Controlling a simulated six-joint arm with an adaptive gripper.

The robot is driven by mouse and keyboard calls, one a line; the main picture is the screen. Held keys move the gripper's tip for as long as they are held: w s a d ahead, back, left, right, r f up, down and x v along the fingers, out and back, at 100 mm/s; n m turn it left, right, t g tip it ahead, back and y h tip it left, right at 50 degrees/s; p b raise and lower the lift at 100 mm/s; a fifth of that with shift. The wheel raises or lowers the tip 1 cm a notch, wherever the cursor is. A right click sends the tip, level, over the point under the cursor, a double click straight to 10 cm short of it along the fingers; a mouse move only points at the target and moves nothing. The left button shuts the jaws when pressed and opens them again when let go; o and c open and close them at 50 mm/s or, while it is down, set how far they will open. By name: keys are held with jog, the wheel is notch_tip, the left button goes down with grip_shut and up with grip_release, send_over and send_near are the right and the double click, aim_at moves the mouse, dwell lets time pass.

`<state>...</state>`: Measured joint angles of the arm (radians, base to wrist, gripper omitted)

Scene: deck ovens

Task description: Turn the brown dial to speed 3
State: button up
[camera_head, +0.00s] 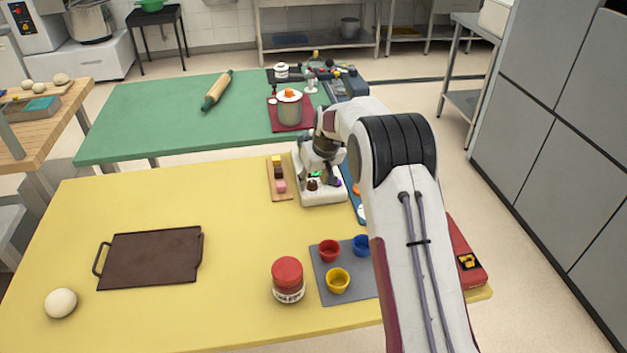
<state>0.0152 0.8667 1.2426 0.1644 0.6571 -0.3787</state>
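A small brown dial (313,185) shows on the front of a white appliance (322,198) at the back edge of the yellow table. A green spot and a small purple part show near it on the same appliance. My arm reaches in from the right front, and my gripper (324,168) hangs over the appliance, just above and to the right of the dial. Its dark fingers blend with the appliance's parts, so I cannot tell whether they touch the dial or how far they are open. Speed marks are too small to read.
A wooden board with small coloured blocks (279,189) lies left of the appliance. A red-lidded jar (288,280) and a grey mat (327,290) with coloured cups are in front. A brown tray (150,258) lies at left. The table's middle is clear.

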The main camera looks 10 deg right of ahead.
jog(key=c, duration=1.1)
jog(key=shift+a+m+h, duration=0.1)
jog(key=shift+m+h, duration=0.3)
jog(key=shift+m, duration=0.4)
jog(key=shift+a+f+m+h, duration=0.15)
jog(key=shift+m+h, duration=0.65)
jog(key=shift+m, duration=1.4)
jog(key=shift+w+a+m+g+h, duration=0.1)
jog(key=shift+m+g+h, duration=0.3)
jog(key=shift+m, duration=1.05)
jog(key=shift+a+m+g+h, duration=0.15)
jog(key=shift+m+h, duration=0.45)
jog(key=shift+m, duration=0.85)
